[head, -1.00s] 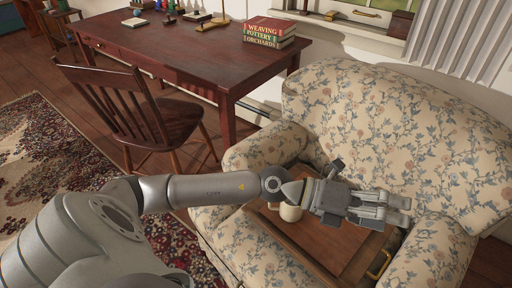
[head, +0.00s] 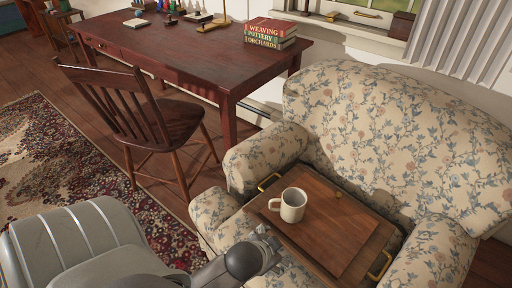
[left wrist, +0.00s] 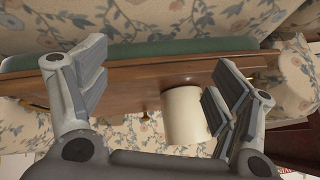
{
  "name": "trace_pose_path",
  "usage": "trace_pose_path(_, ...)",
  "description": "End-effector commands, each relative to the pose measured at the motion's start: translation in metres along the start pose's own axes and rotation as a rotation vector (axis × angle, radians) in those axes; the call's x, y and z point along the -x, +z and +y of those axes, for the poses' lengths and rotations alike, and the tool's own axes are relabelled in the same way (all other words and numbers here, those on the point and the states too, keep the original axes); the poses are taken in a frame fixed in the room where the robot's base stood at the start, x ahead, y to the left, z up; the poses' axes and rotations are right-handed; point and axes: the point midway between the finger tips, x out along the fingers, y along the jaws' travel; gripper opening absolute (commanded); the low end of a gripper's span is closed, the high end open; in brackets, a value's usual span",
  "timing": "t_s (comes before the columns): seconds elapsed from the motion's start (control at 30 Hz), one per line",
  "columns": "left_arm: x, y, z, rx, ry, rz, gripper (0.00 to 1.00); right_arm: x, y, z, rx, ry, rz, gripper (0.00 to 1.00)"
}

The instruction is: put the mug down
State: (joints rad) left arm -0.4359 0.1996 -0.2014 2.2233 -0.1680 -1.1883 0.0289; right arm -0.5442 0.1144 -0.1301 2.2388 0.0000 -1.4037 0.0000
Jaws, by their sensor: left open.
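A cream mug (head: 293,206) stands upright on a brown wooden tray (head: 345,228), which lies on the seat of a floral armchair. My left arm comes in at the bottom of the head view, and the part of it near the tray's front edge is partly cut off by the frame. In the left wrist view my left gripper (left wrist: 160,62) is open, its two fingers wide apart with nothing between their tips. The mug (left wrist: 185,118) shows there beyond the fingers, nearer the right one; the tray (left wrist: 130,88) spans behind. My right gripper is in neither view.
The armchair's left arm (head: 262,155) and backrest (head: 385,130) rise around the tray. The tray has brass handles at its ends. A dark wooden chair (head: 165,125) and a red-brown desk (head: 190,55) with stacked books (head: 270,32) stand left and behind.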

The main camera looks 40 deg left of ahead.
Motion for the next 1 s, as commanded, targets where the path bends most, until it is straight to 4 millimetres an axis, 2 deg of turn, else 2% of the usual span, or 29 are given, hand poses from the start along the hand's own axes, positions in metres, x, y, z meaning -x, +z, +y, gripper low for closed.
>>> trace_pose_path(0.03, 0.003, 0.026, 0.011, 0.039, 0.045, -0.082, 0.84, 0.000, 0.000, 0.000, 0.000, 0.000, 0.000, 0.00)
trace_pose_path(0.1, 0.008, 0.053, 0.025, 0.078, 0.098, -0.175, 0.84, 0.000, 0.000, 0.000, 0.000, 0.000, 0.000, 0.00)
trace_pose_path(0.2, 0.015, 0.078, 0.038, 0.111, 0.150, -0.260, 0.84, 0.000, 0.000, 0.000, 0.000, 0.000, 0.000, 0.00)
trace_pose_path(0.27, 0.017, 0.086, 0.043, 0.121, 0.169, -0.289, 0.84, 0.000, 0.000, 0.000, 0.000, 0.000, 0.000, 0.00)
trace_pose_path(0.37, 0.019, 0.091, 0.045, 0.127, 0.179, -0.305, 0.84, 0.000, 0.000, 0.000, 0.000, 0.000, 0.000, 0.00)
trace_pose_path(1.0, 0.019, 0.089, 0.045, 0.124, 0.176, -0.302, 0.84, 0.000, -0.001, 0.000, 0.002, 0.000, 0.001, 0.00)
